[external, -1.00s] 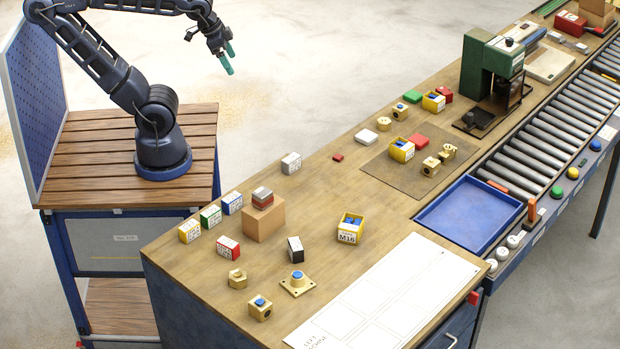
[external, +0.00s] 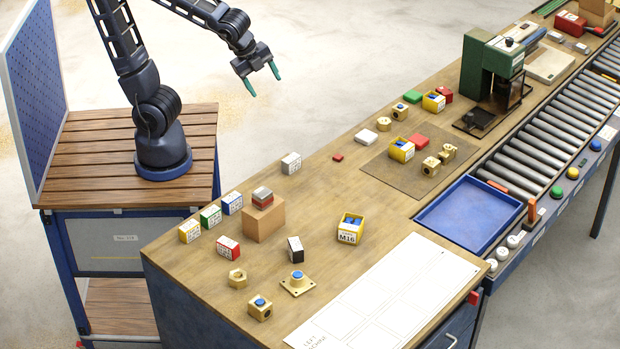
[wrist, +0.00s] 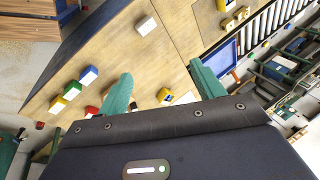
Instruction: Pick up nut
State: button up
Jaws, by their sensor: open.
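A brass nut-like piece (external: 237,279) with a hole lies on the wooden bench near its front left, left of a square brass flange with a blue centre (external: 297,284). A brass block with a blue plug (external: 260,308) sits just in front of it. My gripper (external: 264,82) is open and empty, with two green fingers apart, high above and behind the bench, far from the nut. In the wrist view the spread fingers (wrist: 163,86) have nothing between them that they touch. I cannot pick out the nut in the wrist view.
Labelled boxes, such as a red one (external: 228,248), stand behind the nut around a cardboard block (external: 264,222). A black-and-white box (external: 296,249) and yellow M16 bin (external: 350,229) stand to the right. A blue tray (external: 468,214) and green press (external: 490,65) lie farther right.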

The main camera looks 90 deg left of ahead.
jog(key=w+d+f+m, duration=0.2)
jog(key=d+m, duration=0.3)
jog(key=d, duration=0.2)
jog(key=w+d+f+m, duration=0.1)
jog(key=d+f+m, duration=0.1)
jog(key=d+m, duration=0.35)
jog(key=m+g+h, duration=0.1)
jog(key=m+h, duration=0.2)
jog(key=m, duration=1.7)
send_near(237, 274)
jog(key=shift+n, duration=0.25)
jog(key=x, duration=0.4)
jog(key=shift+w+d, duration=0.1)
jog(key=shift+d, duration=0.15)
jog(key=shift+a+x, duration=0.2)
jog(key=shift+x, duration=1.75)
jog(key=shift+d+f, duration=0.15)
jog(key=shift+f, duration=0.5)
